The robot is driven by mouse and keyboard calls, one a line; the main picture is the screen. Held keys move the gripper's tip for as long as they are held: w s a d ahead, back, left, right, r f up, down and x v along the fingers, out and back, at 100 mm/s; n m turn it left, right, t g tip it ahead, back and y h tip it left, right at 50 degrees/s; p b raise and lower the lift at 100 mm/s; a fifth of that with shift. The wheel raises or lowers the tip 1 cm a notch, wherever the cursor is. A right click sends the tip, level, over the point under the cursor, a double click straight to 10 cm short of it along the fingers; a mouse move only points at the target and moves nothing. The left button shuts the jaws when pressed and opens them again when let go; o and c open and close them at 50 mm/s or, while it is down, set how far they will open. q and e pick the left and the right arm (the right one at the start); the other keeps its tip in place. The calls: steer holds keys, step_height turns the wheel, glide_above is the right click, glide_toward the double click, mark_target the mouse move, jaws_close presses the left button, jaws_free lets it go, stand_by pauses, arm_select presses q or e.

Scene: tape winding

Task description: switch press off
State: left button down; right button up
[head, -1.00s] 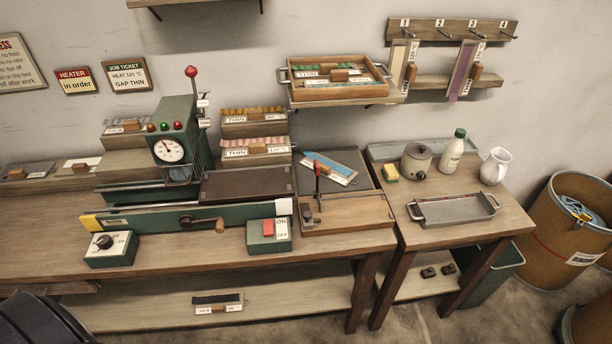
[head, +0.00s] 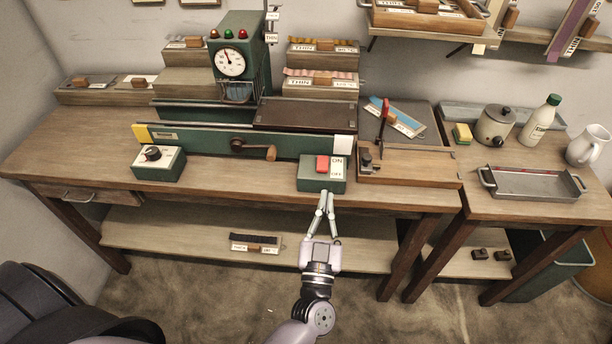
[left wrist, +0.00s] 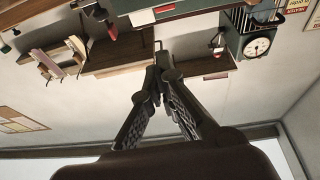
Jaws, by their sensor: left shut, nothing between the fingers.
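The press switch is a green box (head: 315,184) at the bench's front edge in the head view. Its red rocker (head: 323,163) sits on top, level with the ON word of the ON/OFF label (head: 337,167); which way it is tipped is too small to tell. My left gripper (head: 326,198) is shut and empty, its fingertips just in front of and below the box. I cannot tell whether they touch it. The closed fingertips also show in the left wrist view (left wrist: 157,73). My right gripper is not in view.
The green press with its gauge (head: 230,64) stands behind. A crank handle (head: 256,148) lies left of the switch, and a dial box (head: 158,164) is farther left. A wooden block with a lever (head: 410,168) stands close on the right. A lower shelf (head: 180,236) runs below.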

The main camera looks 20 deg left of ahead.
arm_select(q)
steer(key=shift+s+a+r+n+y, duration=0.15)
steer(key=shift+a+r+n+y, duration=0.35)
steer(key=shift+r+y, duration=0.15)
step_height(320, 180, up, 3)
steer(key=p, duration=0.2)
glide_above(323, 180)
step_height(323, 180, down, 3)
steer(key=shift+r+h+b, duration=0.15)
steer(key=shift+h+b, duration=0.1)
steer(key=shift+b, duration=0.1)
steer(key=shift+f, duration=0.45)
